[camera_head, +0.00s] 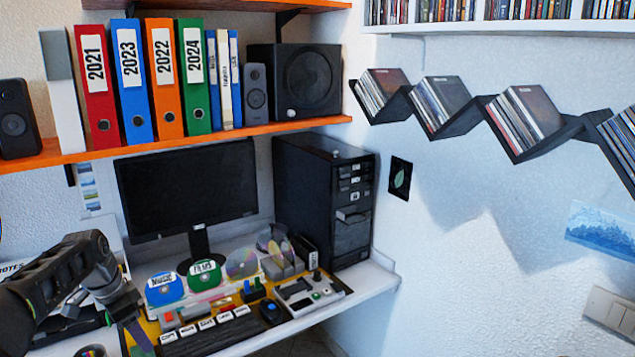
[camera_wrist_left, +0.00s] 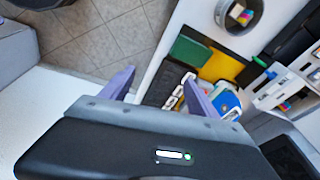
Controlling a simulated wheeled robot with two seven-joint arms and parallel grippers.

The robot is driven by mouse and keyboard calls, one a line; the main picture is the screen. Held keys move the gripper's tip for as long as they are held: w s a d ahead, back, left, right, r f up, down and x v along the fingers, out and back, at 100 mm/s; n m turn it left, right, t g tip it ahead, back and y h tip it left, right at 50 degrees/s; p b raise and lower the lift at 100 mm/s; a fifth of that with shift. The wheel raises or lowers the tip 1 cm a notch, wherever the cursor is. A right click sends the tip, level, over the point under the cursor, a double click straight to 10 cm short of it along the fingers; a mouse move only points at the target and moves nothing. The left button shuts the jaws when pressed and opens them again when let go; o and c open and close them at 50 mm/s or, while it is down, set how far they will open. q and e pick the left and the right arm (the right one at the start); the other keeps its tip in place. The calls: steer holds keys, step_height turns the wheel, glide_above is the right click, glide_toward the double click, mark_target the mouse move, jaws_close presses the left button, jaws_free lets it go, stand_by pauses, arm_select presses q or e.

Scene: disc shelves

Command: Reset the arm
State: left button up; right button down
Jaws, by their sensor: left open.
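My left arm (camera_head: 55,285) comes in from the left over the desk's left end. My left gripper (camera_head: 135,335) is low at the desk's front left, close to the keyboard (camera_head: 210,335). In the left wrist view my left gripper (camera_wrist_left: 158,91) shows two purple fingers spread apart with nothing between them. The desk edge and tiled floor lie beyond the fingers. My right gripper is in neither view.
An orange shelf (camera_head: 230,137) with binders runs above. A zigzag disc shelf (camera_head: 470,120) hangs right.

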arm_select(q)
steer(key=w+d+f+n+t, duration=0.35)
steer(key=d+f, duration=0.35)
steer(key=f, duration=0.3)
steer(key=s+d+f+n+h, duration=0.1)
steer(key=s+d+f+n, duration=0.25)
steer(key=d+f, duration=0.5)
steer(key=s+d+f+n+h, duration=0.2)
steer(key=s+d+f, duration=0.3)
steer(key=d+f, duration=0.35)
steer(key=s+d+f+g, duration=0.1)
steer(key=s+d, duration=0.3)
steer(key=s, duration=0.5)
steer(key=s+d+f+g, duration=0.2)
steer(key=s+d+f, duration=0.2)
steer(key=s, duration=0.5)
steer(key=s+d+f+n+g, duration=0.1)
steer(key=s+d+f+g, duration=0.1)
steer(key=s+d, duration=0.3)
steer(key=s, duration=0.4)
steer(key=shift+f, duration=0.25)
steer(key=shift+a, duration=0.15)
